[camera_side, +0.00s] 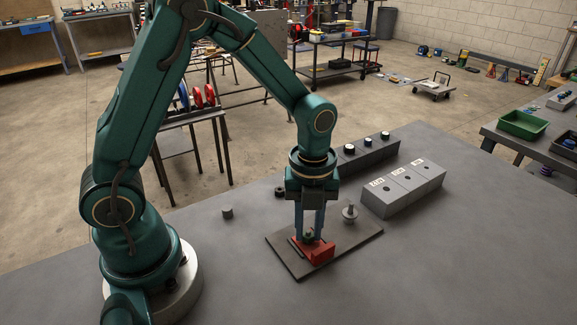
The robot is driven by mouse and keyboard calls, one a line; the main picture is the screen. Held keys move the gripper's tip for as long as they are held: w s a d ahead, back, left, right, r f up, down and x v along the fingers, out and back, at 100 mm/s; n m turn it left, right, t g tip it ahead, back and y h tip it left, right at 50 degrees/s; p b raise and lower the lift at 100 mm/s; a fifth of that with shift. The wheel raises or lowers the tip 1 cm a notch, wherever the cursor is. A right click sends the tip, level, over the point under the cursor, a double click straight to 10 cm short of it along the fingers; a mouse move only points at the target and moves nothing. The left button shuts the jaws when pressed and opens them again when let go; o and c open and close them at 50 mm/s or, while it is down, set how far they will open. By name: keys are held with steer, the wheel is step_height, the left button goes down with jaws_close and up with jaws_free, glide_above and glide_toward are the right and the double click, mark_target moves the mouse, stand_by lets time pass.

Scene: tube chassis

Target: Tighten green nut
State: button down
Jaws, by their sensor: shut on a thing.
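My gripper (308,232) points straight down over the dark square plate (352,247) on the grey table. Its fingers are shut on the small green nut (308,237), which shows only in part between the fingertips. The nut is at the red block (319,252), which lies on the plate. The fingers hide much of the nut and whatever it sits on, so I cannot tell how far down it is.
A metal post with a round flange (350,213) stands on the plate's right part. Grey labelled blocks (403,187) and a dark block with black-and-white caps (366,153) stand behind. A small grey cylinder (227,212) is at left. The table's front right is clear.

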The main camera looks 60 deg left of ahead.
steer(key=m, duration=0.5)
steer(key=c, duration=0.9)
jaws_free()
